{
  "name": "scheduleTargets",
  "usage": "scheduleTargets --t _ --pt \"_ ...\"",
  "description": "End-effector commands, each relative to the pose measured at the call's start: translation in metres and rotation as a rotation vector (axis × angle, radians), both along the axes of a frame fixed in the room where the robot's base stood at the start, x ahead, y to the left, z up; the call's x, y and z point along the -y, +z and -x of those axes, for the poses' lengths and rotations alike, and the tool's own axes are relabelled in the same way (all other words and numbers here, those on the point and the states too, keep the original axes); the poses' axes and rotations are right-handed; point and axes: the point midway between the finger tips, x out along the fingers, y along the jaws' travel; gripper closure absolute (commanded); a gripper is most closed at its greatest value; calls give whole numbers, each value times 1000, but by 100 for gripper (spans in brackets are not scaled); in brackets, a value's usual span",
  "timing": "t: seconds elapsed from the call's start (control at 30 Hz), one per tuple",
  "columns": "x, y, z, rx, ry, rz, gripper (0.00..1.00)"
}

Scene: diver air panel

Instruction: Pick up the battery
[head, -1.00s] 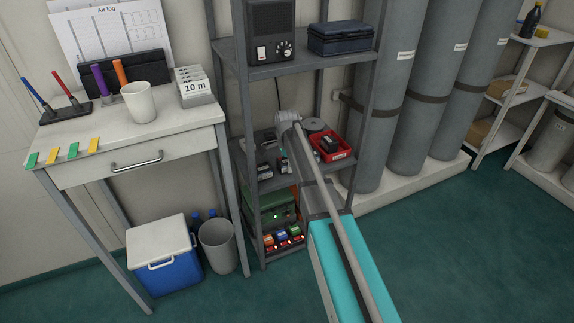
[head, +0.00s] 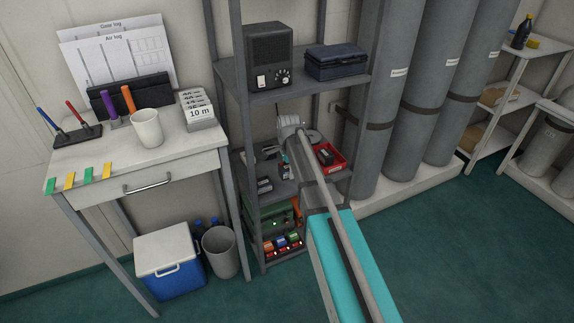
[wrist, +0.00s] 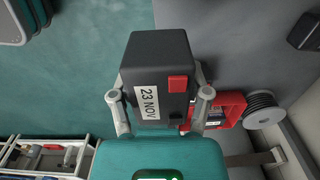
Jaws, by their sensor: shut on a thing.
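The battery (wrist: 155,70) is a dark block with a white "23 NOV" label and a red square on its face. In the wrist view it sits between the two fingers of my gripper (wrist: 160,95), which is shut on it. A red tray (wrist: 228,108) and a grey shelf surface show behind it. In the head view, my arm reaches to the middle shelf (head: 285,190) of the grey rack. The arm hides most of my gripper and the held battery there.
The red tray (head: 338,168) on the middle shelf holds a dark item. Small items lie on the shelf's left. The upper shelf carries a radio (head: 268,58) and a blue case (head: 337,62). Grey cylinders (head: 410,90) stand right.

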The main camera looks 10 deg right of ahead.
Motion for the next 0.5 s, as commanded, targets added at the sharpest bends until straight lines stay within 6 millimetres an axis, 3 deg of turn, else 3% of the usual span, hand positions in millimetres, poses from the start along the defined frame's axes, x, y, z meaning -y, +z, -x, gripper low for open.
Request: scheduleTargets --t 0.03,0.2,0.5 --pt "0 10 20 -1 0 0 99" --pt "1 22 50 -1 0 0 99" --pt "2 34 79 -1 0 0 99"
